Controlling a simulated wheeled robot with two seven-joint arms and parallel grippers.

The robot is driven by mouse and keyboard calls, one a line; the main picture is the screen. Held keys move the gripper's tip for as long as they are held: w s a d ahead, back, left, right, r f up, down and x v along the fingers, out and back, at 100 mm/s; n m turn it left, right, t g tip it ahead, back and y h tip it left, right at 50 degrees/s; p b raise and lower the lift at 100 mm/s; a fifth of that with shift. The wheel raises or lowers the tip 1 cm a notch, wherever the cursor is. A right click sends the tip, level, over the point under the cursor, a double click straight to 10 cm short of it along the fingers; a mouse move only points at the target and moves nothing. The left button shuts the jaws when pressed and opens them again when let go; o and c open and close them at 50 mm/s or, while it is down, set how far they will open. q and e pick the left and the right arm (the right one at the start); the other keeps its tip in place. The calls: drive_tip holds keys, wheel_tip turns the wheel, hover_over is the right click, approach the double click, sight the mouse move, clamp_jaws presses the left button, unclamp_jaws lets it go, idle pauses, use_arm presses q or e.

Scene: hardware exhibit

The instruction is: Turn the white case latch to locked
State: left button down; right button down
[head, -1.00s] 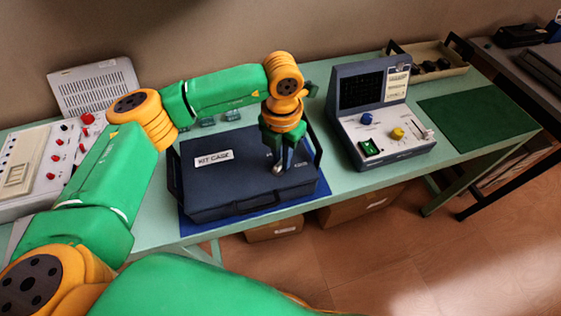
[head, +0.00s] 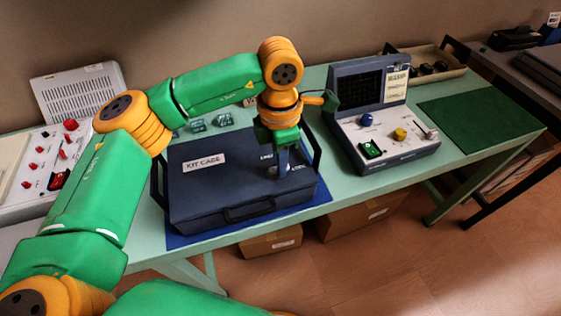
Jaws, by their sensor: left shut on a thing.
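The dark blue kit case (head: 215,190) lies closed on the bench, with a white "KIT CASE" label and a front handle. My left gripper (head: 283,171) points down onto the right part of its lid. It is shut on the white latch (head: 273,171), of which only a small pale bit shows beside the fingers. Small white lettering shows on the lid on both sides of the fingers, partly covered. The latch's exact angle is hidden by the gripper. My right gripper is not in view.
A blue-grey instrument (head: 385,130) with blue and yellow knobs stands right of the case. A green mat (head: 480,120) lies further right, and a tray (head: 425,58) sits behind. A white panel with red knobs (head: 40,150) is at the left. Cardboard boxes (head: 270,243) stand below.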

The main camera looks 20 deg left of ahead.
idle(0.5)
use_arm(q)
drive_tip(key=c, duration=1.2)
unclamp_jaws()
drive_tip(key=o, duration=0.4)
drive_tip(key=shift+a, duration=0.1)
drive_tip(key=shift+c, duration=0.2)
drive_tip(key=shift+w, duration=0.1)
wheel_tip(320, 180, up, 7)
drive_tip(key=shift+r+b, duration=0.1)
drive_tip(key=shift+b, duration=0.25)
